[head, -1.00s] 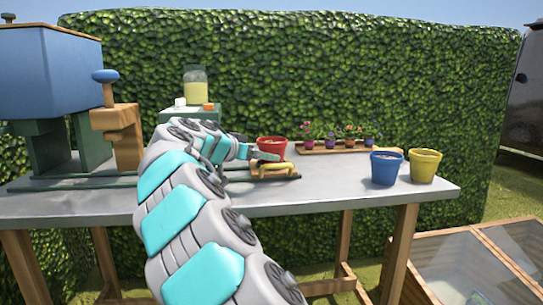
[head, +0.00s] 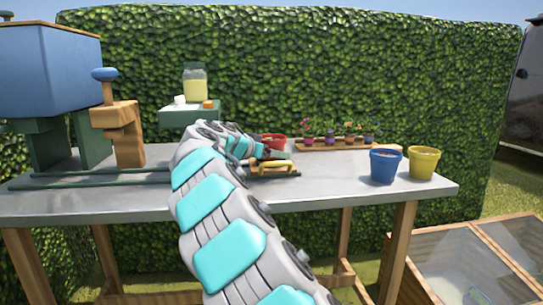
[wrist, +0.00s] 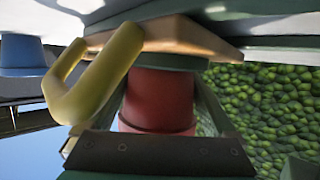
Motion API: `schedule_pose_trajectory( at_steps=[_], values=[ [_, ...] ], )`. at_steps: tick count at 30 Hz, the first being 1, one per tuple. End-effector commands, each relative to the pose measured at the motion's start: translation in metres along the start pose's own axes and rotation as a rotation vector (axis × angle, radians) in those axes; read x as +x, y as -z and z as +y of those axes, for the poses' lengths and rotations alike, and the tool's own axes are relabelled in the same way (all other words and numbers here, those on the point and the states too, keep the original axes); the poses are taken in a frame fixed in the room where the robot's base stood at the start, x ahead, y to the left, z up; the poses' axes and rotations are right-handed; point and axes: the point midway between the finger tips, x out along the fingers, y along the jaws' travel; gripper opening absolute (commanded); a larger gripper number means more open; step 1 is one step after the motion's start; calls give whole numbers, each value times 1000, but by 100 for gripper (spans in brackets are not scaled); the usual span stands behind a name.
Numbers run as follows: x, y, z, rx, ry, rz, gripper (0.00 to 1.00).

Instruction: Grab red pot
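In the wrist view, which is upside down, the red pot (wrist: 157,98) fills the middle. My gripper (head: 276,155) is in front of the pot at its lower part. In the wrist view the dark fingers of my gripper (wrist: 160,112) are spread, one on each side of the pot. I cannot tell whether they touch it. A yellow handle (wrist: 95,80) on a wooden base (wrist: 185,35) is close to the gripper and pot.
The blue pot (head: 384,167) and yellow pot (head: 423,162) stand at the right of the table. A wooden flower tray (head: 325,146) is right of the red pot. A press-like machine (head: 120,130) and a jar (head: 195,82) are at left. The front right tabletop is clear.

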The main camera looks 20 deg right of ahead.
Motion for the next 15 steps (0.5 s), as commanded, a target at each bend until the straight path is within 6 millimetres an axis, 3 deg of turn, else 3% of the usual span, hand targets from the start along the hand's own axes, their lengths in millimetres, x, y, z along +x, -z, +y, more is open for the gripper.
schedule_pose_trajectory(
  at_steps=[2,15],
  values=[
    [0,0,0,0,0,0,70],
    [0,-1,0,0,-1,-1,20]
  ],
)
